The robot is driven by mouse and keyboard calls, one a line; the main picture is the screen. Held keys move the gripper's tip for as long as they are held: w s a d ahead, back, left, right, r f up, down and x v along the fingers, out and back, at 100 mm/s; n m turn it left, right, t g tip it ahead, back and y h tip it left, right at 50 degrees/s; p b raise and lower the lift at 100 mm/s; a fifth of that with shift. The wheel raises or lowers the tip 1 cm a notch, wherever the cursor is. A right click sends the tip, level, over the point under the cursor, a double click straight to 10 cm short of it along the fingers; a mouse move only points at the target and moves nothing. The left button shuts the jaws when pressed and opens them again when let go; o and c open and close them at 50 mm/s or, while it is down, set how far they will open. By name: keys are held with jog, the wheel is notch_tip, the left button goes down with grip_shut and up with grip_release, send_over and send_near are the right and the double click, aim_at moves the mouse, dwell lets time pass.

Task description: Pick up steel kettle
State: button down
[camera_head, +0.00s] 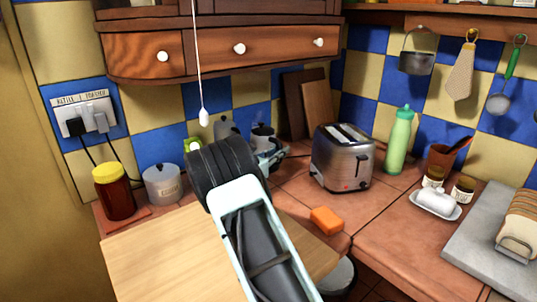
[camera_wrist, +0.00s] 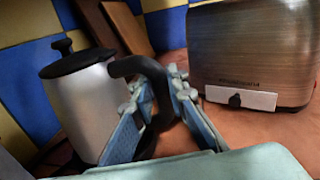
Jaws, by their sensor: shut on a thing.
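The steel kettle (camera_wrist: 78,100), with a black lid and black handle, stands upright at the left of the wrist view. My gripper (camera_wrist: 160,98) is shut on the kettle's black handle, its blue fingers on either side of it. In the head view my gripper (camera_head: 272,155) reaches over the counter, left of the toaster. There the kettle (camera_head: 261,140) shows only in part, behind my arm. Its base is hidden, so I cannot tell from the head view whether it touches the counter.
A steel toaster (camera_head: 342,157) stands close on the right, with cutting boards (camera_head: 305,106) behind. An orange sponge (camera_head: 326,220) lies in front. A green bottle (camera_head: 398,141) stands farther right. A cord (camera_head: 199,62) hangs above my wrist. The wooden board (camera_head: 155,262) is bare.

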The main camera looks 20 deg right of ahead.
jog(key=shift+r, duration=0.4)
